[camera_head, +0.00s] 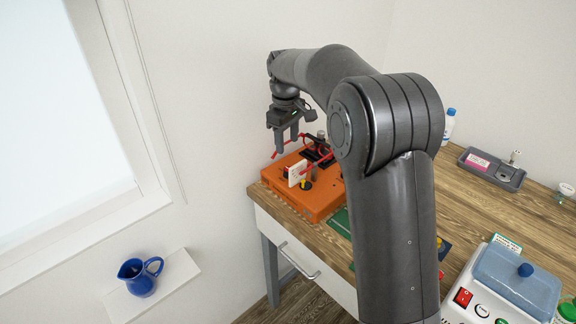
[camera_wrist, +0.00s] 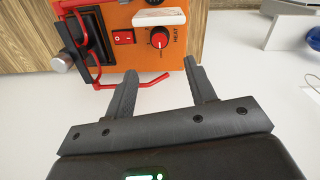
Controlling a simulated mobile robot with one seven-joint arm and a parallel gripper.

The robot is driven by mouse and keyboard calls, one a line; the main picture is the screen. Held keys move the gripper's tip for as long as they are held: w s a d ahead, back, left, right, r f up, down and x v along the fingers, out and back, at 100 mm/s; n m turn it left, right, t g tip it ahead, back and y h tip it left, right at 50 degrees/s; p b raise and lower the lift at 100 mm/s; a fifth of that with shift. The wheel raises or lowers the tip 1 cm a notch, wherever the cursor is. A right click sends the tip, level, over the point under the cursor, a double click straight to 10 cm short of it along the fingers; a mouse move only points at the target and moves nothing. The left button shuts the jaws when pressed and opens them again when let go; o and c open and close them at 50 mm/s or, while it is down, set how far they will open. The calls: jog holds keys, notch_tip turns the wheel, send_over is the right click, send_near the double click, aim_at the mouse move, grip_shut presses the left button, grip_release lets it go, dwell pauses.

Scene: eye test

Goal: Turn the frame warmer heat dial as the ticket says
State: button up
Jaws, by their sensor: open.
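The orange frame warmer (camera_head: 318,210) sits at the table's left end in the head view. In the wrist view its orange panel (camera_wrist: 188,85) carries the red heat dial (camera_wrist: 159,38), beside the word HEAT. A light mark shows on the dial; its exact setting is too small to read. A white card (camera_wrist: 158,17), perhaps the ticket, stands beside the dial and shows in the head view (camera_head: 297,174); its writing is unreadable. My gripper (camera_head: 288,143) is open and empty above the warmer. In the wrist view its fingertips (camera_wrist: 161,67) are apart, just short of the dial.
A red rocker switch (camera_wrist: 123,37) is beside the dial. Thin red rods, like spectacle arms (camera_wrist: 150,82), reach near my left finger. A grey tray (camera_head: 492,170), a bottle (camera_head: 448,125) and a blue-lidded device (camera_head: 515,280) stand on the table. A blue jug (camera_head: 139,279) is on a shelf.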

aim_at(288, 169)
notch_tip(288, 169, down, 10)
jog(key=shift+w+d+r, duration=0.1)
jog(key=shift+c, duration=0.5)
jog(key=c, duration=0.9)
